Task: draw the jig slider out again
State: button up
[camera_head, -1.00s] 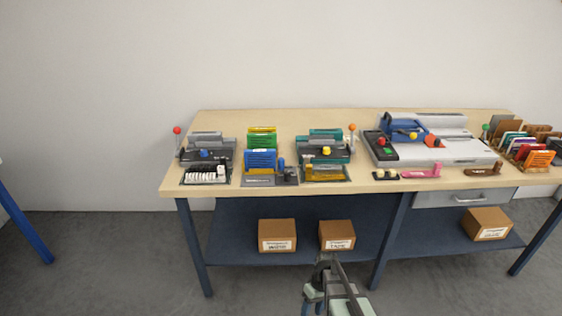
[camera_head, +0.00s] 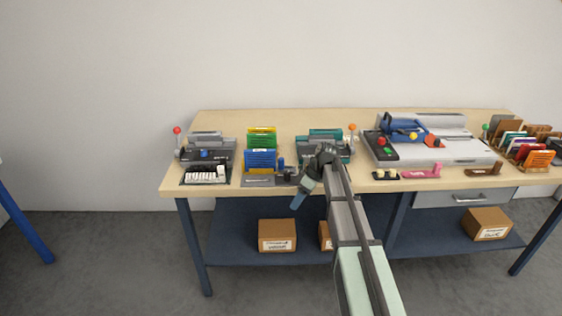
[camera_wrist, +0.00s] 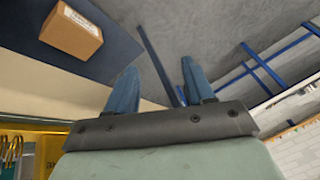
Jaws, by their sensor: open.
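No part is clearly marked as the jig slider. The candidates are small benchtop devices: a dark one with a blue knob (camera_head: 204,154) at the left, and a teal one (camera_head: 318,134) whose front is hidden by my arm. Between them is a grey base (camera_head: 258,181) with blue and green racks and a blue post (camera_head: 281,164). My gripper (camera_head: 301,196) is at the bench's front edge, below and in front of the teal device, pointing downward. In the wrist view its two blue fingers (camera_wrist: 157,78) are apart with nothing between them.
The wooden bench top (camera_head: 240,117) is clear behind the devices. A red-ball lever (camera_head: 177,142) and an orange-ball lever (camera_head: 352,140) stand up. A grey machine (camera_head: 455,150) is at the right. Cardboard boxes (camera_head: 277,236) sit on the lower shelf.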

aim_at(282, 159)
jog(key=w+r+n+t, duration=0.2)
jog(key=w+r+n, duration=0.1)
jog(key=w+r, duration=1.35)
jog(key=shift+h, duration=0.4)
jog(key=x, duration=0.8)
jog(key=s+a+x, duration=0.1)
jog(key=x, duration=0.3)
jog(key=shift+a+r, duration=0.1)
jog(key=shift+r, duration=0.1)
jog(key=shift+c, duration=0.2)
grip_shut()
